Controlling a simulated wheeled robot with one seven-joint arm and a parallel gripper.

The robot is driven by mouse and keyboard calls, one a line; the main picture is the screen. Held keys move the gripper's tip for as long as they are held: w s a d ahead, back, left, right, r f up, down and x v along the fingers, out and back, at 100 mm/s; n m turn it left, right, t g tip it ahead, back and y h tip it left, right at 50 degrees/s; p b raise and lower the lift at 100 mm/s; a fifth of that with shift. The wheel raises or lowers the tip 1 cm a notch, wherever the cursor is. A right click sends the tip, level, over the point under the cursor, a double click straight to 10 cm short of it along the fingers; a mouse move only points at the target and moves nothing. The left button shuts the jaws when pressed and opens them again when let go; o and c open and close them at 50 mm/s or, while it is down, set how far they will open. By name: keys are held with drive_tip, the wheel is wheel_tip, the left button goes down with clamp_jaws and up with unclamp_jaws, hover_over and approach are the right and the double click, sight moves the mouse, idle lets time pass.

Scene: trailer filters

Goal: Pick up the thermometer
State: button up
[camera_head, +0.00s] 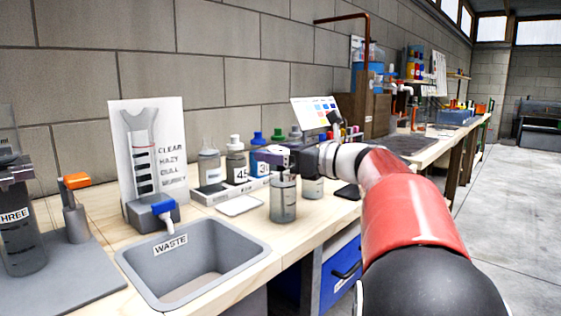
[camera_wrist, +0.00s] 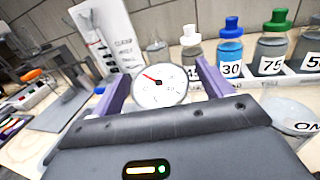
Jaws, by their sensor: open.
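The thermometer's round white dial (camera_wrist: 160,87), with a red needle, sits between the two purple fingers of my gripper (camera_wrist: 161,72) in the wrist view. The fingers stand open on either side of it, and I cannot tell whether either touches it. In the head view my gripper (camera_head: 268,157) is just above a clear jar of grey liquid (camera_head: 284,203) on the wooden bench. The dial is not clearly visible there. The thermometer's stem is hidden in the wrist view.
Capped, numbered bottles (camera_head: 236,160) stand in a white rack behind my gripper. A grey waste sink (camera_head: 245,240) is at the front left, with a sign board (camera_head: 150,140) behind it. Another jar (camera_head: 312,187) stands close on the right. A small white pad (camera_head: 239,206) lies left of the jar.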

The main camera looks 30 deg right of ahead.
drive_tip(key=shift+c, duration=0.5)
drive_tip(key=c, duration=1.1)
